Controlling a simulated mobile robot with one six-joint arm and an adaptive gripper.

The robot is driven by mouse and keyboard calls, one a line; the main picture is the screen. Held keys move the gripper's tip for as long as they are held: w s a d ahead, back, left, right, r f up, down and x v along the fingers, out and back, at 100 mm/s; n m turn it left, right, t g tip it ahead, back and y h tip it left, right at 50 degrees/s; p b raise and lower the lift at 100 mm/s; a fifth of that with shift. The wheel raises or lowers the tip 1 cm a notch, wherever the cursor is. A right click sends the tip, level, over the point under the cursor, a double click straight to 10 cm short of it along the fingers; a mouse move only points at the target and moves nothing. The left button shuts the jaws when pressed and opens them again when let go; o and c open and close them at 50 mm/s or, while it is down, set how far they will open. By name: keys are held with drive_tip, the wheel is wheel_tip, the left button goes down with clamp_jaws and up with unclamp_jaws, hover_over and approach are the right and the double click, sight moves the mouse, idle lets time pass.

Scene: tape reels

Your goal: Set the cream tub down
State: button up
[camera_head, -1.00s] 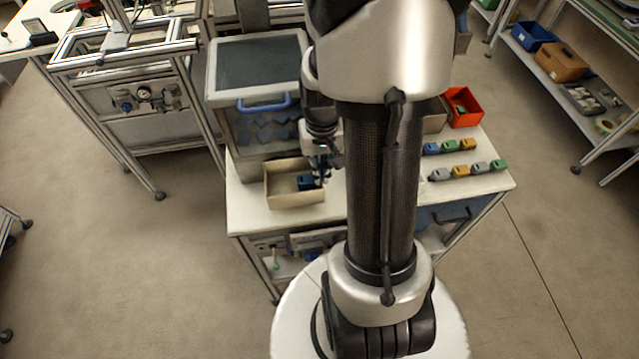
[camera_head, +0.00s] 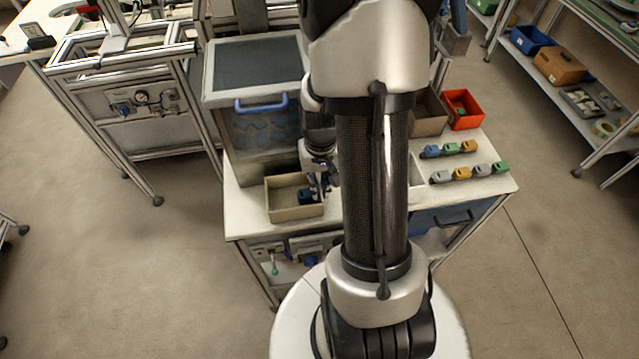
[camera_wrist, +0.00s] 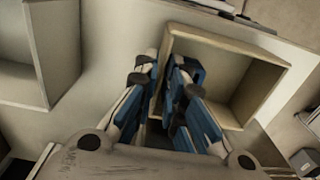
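The cream tub (camera_head: 294,213) is an open, square-cornered box at the front left of the white worktop, just in front of the clear-fronted cabinet. In the wrist view the tub (camera_wrist: 262,88) lies upper right, its near-left wall between my fingers. My gripper (camera_head: 320,190) points down at the tub's right side. In the wrist view my gripper (camera_wrist: 165,68) has one finger outside the wall and one inside, closed on it. A small blue block (camera_head: 305,196) is inside the tub. The tub looks level; whether its base touches the worktop is hard to tell.
The cabinet (camera_head: 262,130) with a blue handle stands close behind the tub. Several small coloured pieces (camera_head: 462,172), an orange-red bin (camera_head: 463,108) and a grey-brown bin (camera_head: 428,115) are on the right. The worktop's front edge (camera_head: 250,235) is close to the tub.

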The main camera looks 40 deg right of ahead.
drive_tip(key=shift+o, duration=1.3)
drive_tip(key=shift+r, duration=0.1)
wheel_tip(320, 180, up, 12)
drive_tip(key=p, duration=0.4)
drive_tip(key=a+r+n+t, duration=0.2)
drive_tip(key=a+r+n, duration=0.1)
drive_tip(key=a+r, duration=0.75)
drive_tip(key=s+a+r+n+t, duration=0.2)
drive_tip(key=s+a+r, duration=0.3)
drive_tip(key=s+a, duration=0.3)
drive_tip(key=shift+a+r+n, duration=0.35)
drive_tip(key=shift+r+n, duration=0.05)
drive_tip(key=shift+n, duration=0.5)
drive_tip(key=shift+f+b, duration=0.1)
drive_tip(key=shift+b, duration=0.25)
wheel_tip(320, 180, down, 5)
drive_tip(key=b, duration=0.5)
drive_tip(key=shift+f, duration=0.2)
